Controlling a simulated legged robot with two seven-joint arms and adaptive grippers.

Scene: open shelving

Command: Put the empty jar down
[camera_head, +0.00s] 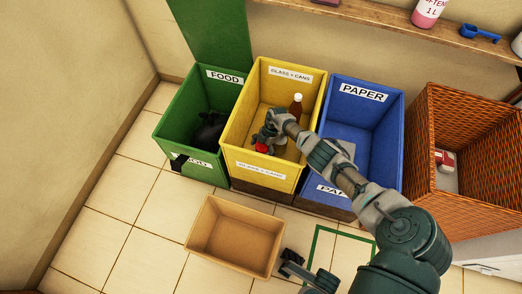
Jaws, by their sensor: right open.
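My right gripper (268,133) reaches from the lower right into the yellow glass and cans bin (236,128). It is open. A small red item (261,148) shows just below its fingers, inside the bin; it may be the jar or its lid, but it is too small and too covered to tell. I cannot tell whether the fingers touch it. A brown bottle (296,105) with a white cap stands in the same bin, behind my wrist. A dark part at the bottom middle may be my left gripper (291,264); its fingers are unclear.
A green food bin (180,139) with a dark bag stands left, its lid raised. A blue paper bin (390,125) and a wicker basket (467,105) stand right. An empty cardboard box (226,259) lies in front on the tiles. A wooden shelf (385,20) runs above.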

